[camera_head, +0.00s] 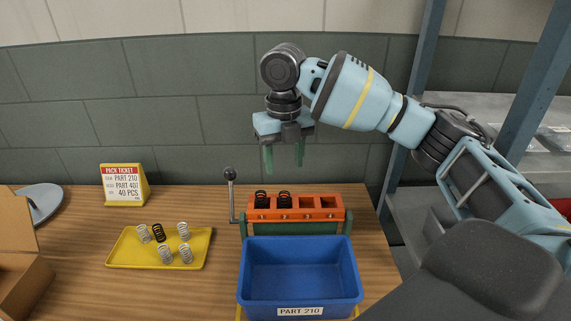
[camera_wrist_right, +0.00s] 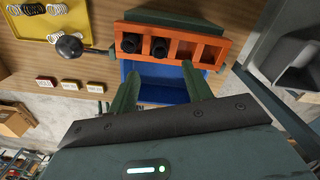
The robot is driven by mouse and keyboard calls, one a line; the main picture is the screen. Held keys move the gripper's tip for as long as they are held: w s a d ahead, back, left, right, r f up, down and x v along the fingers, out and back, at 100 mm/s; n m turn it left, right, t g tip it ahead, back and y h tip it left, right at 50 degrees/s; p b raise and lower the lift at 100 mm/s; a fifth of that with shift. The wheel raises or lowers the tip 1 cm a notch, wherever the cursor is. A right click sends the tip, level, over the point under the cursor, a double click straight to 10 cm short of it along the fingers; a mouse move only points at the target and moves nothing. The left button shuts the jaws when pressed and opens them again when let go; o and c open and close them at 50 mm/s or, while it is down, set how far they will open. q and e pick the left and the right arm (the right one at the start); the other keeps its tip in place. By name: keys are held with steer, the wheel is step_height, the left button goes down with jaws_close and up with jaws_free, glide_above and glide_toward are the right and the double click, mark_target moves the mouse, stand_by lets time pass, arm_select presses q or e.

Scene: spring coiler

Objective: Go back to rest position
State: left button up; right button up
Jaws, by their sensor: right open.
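My right gripper (camera_head: 284,156) is open and empty, with its green fingers pointing down. It hangs in the air above the orange spring rack (camera_head: 325,215). In the right wrist view its two fingers (camera_wrist_right: 158,90) are apart with nothing between them. The rack also shows in that view (camera_wrist_right: 180,47), with two dark springs in its two left slots and the other slots empty. In the head view the dark springs (camera_head: 272,199) stand upright in the rack. My left gripper is not in view.
A blue bin (camera_head: 300,275) labelled PART 210 stands in front of the rack. A lever with a dark knob (camera_head: 230,175) rises at its left. A yellow tray (camera_head: 122,250) holds several springs. A pick ticket (camera_head: 124,185) stands behind. A cardboard box (camera_head: 28,285) is at left, shelving posts (camera_head: 425,60) at right.

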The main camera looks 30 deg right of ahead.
steer(key=shift+r, duration=2.65)
steer(key=s+a, duration=0.8)
steer(key=s, duration=0.5)
steer(key=shift+s+a, duration=0.25)
steer(key=shift+s, duration=0.1)
